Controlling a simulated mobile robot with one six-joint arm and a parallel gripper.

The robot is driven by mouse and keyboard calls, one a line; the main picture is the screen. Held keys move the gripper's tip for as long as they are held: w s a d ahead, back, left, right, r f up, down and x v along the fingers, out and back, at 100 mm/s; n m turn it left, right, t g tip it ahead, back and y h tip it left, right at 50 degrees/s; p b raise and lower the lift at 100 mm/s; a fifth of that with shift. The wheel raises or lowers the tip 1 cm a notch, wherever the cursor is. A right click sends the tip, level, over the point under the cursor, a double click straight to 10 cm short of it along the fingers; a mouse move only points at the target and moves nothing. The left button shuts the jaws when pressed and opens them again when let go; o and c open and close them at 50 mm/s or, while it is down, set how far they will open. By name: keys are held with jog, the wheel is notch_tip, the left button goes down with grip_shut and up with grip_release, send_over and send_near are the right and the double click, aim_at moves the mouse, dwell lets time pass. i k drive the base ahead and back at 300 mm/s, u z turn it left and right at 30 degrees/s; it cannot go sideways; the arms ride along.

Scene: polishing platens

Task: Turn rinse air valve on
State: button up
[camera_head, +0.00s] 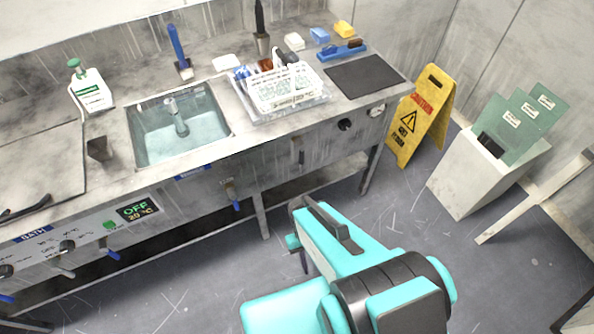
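A brass-coloured valve (230,190) with a blue-tipped lever sits on the bench front below the sink. Its lever hangs roughly straight down. I cannot tell for certain that this is the rinse air valve. More blue-tipped levers show at the lower left, one below the bath display (109,252). My teal and black arm fills the lower middle, in front of the bench and to the right of the valve. I cannot make out my gripper's fingers.
The sink (180,137) holds water. A white rack (288,87) stands to its right. The bath display (138,210) reads OFF. A yellow caution sign (421,115) and white bin (480,175) stand right.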

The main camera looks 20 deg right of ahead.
aim_at(302, 154)
jog(key=u, duration=0.35)
jog(key=k, duration=0.95)
jog(key=u, duration=0.8)
jog(key=i, duration=0.75)
jog(key=z, duration=0.2)
